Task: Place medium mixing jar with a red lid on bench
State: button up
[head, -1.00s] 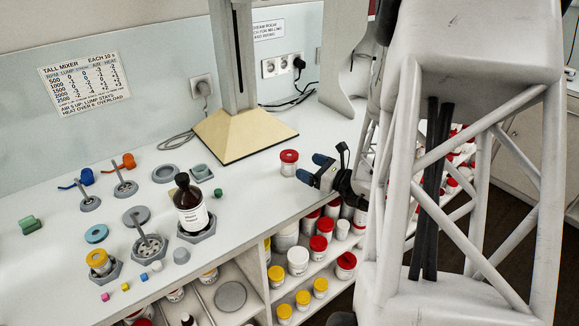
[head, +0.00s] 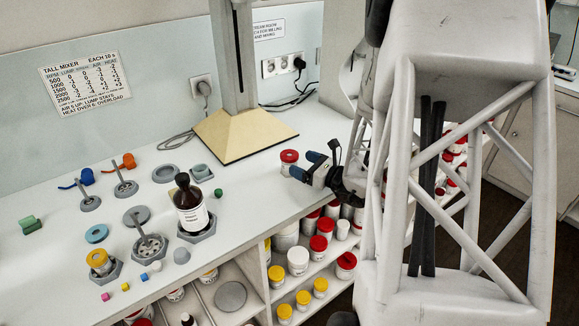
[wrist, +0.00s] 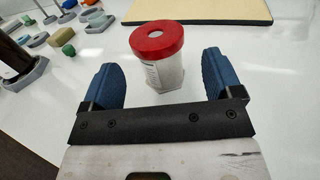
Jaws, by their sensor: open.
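A white jar with a red lid (head: 289,157) stands upright on the white bench (head: 330,130), just right of the tan wedge-shaped base. My gripper (head: 305,165) is beside it at its right, with blue fingers open. In the wrist view the jar (wrist: 158,72) stands ahead of and between the two blue fingertips of my gripper (wrist: 165,76), with bare bench showing on both sides of it. The fingers do not appear to touch it. Its label faces left in that view.
A brown bottle (head: 190,207) stands in a grey holder on the bench at left. A tan base (head: 243,134) with a column stands behind. Shelves below the bench hold several red- and yellow-lidded jars (head: 298,261). The bench around the red-lidded jar is clear.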

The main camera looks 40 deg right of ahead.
jog(key=shift+x, duration=2.55)
jog(key=shift+a, duration=0.1)
jog(key=c, duration=0.9)
jog(key=shift+r, duration=0.1)
jog(key=shift+c, duration=0.2)
notch_tip(320, 180, up, 10)
